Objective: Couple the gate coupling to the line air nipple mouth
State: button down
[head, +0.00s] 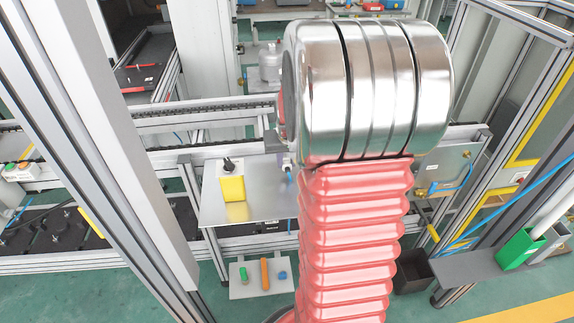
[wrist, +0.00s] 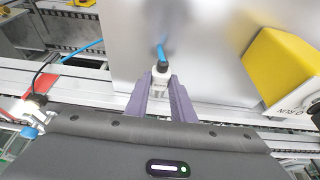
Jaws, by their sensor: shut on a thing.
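My gripper (wrist: 162,100) has two purple fingers and is shut on a small pale fitting with a black collar (wrist: 161,76), which looks like the gate coupling. A blue tube (wrist: 162,52) runs from the collar over a metal plate. At the left of the wrist view, a small metal fitting (wrist: 36,101) with blue and red parts beside it may be the line air nipple; it is apart from the held coupling, and its mouth cannot be made out. In the head view my arm hides most of the gripper, and a bit of blue tube (head: 290,176) shows beside the arm.
A yellow box with a black knob (head: 232,188) stands on a metal shelf (head: 262,208); the box is close at the right in the wrist view (wrist: 280,65). A rail frame (head: 215,107) runs behind. A lower tray (head: 240,291) holds small coloured items. A thick post (head: 110,140) stands left.

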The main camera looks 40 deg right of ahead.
jog(key=shift+f, duration=1.1)
jog(key=shift+f, duration=0.15)
jog(key=c, duration=1.5)
grip_release()
jog(key=v, duration=1.3)
jog(key=shift+s+r, duration=0.1)
jog(key=shift+r, duration=0.3)
